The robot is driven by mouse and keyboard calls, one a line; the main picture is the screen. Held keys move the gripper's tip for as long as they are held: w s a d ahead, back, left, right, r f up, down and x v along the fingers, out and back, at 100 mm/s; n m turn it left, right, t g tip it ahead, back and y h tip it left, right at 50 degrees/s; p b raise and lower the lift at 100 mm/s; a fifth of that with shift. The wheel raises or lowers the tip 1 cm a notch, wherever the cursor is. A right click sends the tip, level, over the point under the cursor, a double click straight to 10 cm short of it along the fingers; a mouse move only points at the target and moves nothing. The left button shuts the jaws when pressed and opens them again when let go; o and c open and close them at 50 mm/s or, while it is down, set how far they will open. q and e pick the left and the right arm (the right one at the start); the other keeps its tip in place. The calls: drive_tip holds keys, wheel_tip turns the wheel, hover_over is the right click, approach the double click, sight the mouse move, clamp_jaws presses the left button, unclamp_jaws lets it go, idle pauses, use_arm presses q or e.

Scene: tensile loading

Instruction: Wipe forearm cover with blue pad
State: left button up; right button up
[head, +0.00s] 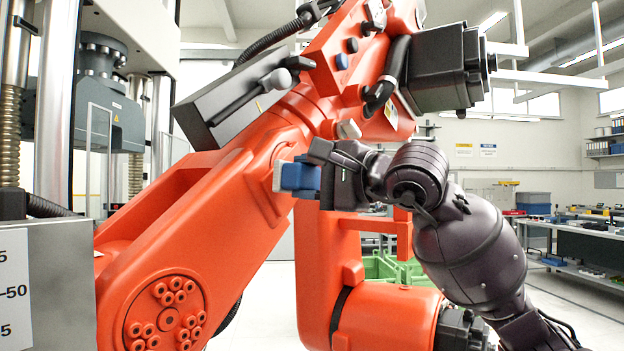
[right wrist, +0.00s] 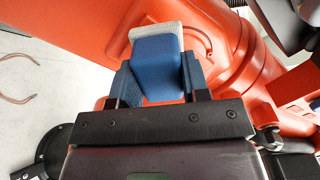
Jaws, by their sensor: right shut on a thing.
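My right gripper (head: 312,177) is shut on the blue pad (head: 298,177), which has a pale grey-white face on its far side. In the right wrist view the pad (right wrist: 157,68) sits between the two fingers of the gripper (right wrist: 158,85), with the pale face pointing away from me. The pad is at the orange forearm cover (head: 245,165), beside a rounded edge of it. The cover (right wrist: 205,35) also shows behind the pad in the right wrist view. I cannot tell whether the pale face touches it. My left gripper is out of view.
The big orange industrial arm (head: 190,235) fills the middle, with a grey box (head: 235,95) and a black motor (head: 440,70) above. A testing machine (head: 105,100) stands at the left. A green crate (head: 390,268) is behind. Workbenches (head: 570,240) are at the right.

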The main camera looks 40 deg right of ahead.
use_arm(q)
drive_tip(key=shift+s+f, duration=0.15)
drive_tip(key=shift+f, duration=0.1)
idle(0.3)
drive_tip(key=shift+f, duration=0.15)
use_arm(e)
drive_tip(key=shift+x, duration=1)
drive_tip(key=shift+d, duration=0.1)
drive_tip(key=shift+w+d+f+b, duration=0.1)
drive_tip(key=shift+w+d+b, duration=0.2)
drive_tip(key=shift+d+b, duration=0.35)
drive_tip(key=shift+w+d, duration=0.25)
drive_tip(key=shift+d, duration=0.95)
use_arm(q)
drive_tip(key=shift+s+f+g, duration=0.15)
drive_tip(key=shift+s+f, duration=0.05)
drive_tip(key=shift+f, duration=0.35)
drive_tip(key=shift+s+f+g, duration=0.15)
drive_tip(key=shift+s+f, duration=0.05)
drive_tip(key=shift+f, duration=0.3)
use_arm(e)
drive_tip(key=shift+w, duration=0.1)
